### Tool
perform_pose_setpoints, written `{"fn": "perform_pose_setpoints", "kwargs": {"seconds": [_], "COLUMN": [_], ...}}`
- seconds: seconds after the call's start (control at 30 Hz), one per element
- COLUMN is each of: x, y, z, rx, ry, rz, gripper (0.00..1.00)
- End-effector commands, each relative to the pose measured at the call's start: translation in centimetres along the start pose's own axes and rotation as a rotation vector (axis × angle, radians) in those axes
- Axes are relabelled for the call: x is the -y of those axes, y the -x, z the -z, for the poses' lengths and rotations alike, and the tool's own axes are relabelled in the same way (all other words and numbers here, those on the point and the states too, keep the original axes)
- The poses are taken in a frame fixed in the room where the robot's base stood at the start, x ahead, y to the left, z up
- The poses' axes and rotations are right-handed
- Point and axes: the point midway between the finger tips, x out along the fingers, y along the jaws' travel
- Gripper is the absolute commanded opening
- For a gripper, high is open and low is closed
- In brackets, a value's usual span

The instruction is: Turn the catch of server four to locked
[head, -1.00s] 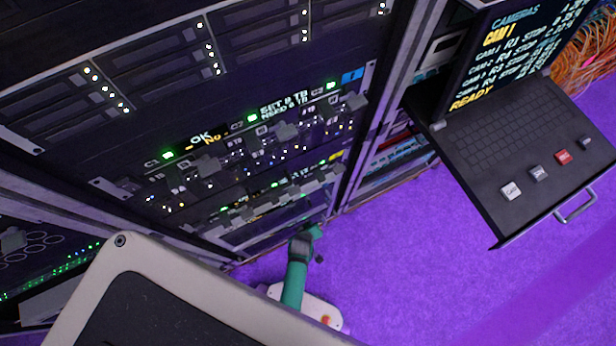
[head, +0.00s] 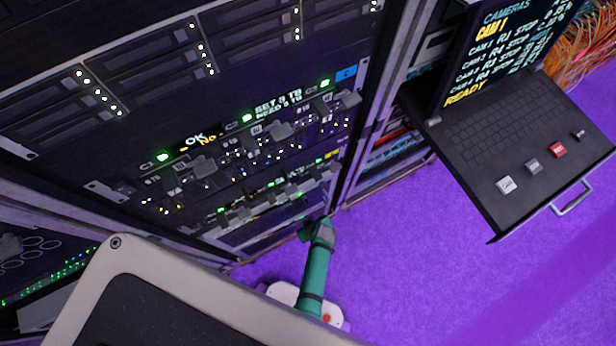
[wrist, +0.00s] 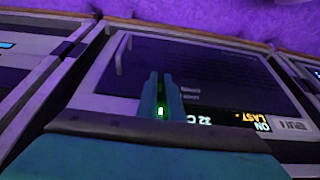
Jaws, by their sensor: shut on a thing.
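In the wrist view, my gripper (wrist: 161,77) has its two teal fingers close together in front of a dark server panel (wrist: 205,68). The jaws are shut on a small part, which I take to be the catch; the fingers hide it, so its angle cannot be read. A green light shows between the fingers. Upside-down text beside them includes "ON", "LAST" and "32 C". Which server this is cannot be read for certain. In the head view, my green arm reaches to the low part of the rack (head: 225,240); the gripper itself cannot be made out there.
A pull-out console (head: 510,140) with a screen and keyboard stands at the right. Modules with grey levers (head: 280,130) and lit displays fill the rack above my arm. Orange cables (head: 585,60) hang at the far right. The purple floor (head: 430,270) is clear.

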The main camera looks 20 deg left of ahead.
Motion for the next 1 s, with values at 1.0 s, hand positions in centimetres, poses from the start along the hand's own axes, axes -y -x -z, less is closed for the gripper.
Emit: {"fn": "perform_pose_setpoints", "kwargs": {"seconds": [1.0], "x": [-0.11], "y": [0.79], "z": [-0.03], "rx": [-0.001], "ry": [-0.006], "rz": [0.011], "gripper": [0.25]}}
